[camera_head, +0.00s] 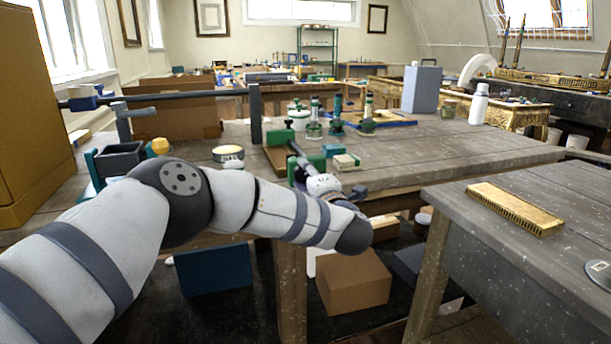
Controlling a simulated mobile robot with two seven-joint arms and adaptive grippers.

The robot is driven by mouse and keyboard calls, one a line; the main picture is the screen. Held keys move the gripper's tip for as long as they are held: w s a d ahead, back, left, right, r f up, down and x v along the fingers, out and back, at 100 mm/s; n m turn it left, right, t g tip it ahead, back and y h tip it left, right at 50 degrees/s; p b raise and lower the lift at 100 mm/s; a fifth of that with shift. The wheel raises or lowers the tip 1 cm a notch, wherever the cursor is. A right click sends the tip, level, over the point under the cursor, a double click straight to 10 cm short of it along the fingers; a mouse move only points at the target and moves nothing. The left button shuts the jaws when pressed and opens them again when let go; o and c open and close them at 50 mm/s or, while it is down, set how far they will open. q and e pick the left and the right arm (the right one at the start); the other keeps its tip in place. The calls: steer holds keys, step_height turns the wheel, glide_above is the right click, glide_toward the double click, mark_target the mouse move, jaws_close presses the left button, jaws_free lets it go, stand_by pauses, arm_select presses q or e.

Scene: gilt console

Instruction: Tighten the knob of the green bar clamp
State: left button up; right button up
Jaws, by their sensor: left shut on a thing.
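The green bar clamp (309,167) sits at the front edge of the long wooden workbench (450,160). Its grey bar runs away from me to a green jaw (280,136) farther back, over a brown board (276,158). My left arm crosses from the left, and its wrist is right at the near end of the clamp. My left gripper (357,192) is mostly hidden behind my wrist; only a small dark part shows. It is shut on the clamp's knob, which my wrist hides. My right gripper is not in view.
A pale green block (346,162) lies beside the clamp. A round tin (228,153) and an orange knob (160,146) are to the left. Green-and-metal instruments (368,115) stand behind. A grey table (540,220) with a brass plate (514,208) is at right. A cardboard box (353,284) is below.

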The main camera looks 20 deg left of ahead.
arm_select(q)
steer(key=shift+d+f+m, duration=0.15)
steer(key=shift+f+m, duration=0.15)
steer(key=shift+m, duration=0.9)
steer(key=shift+f, duration=0.1)
steer(key=o, duration=1.2)
steer(key=shift+s, duration=0.15)
steer(key=shift+r, duration=0.25)
steer(key=v, duration=1.2)
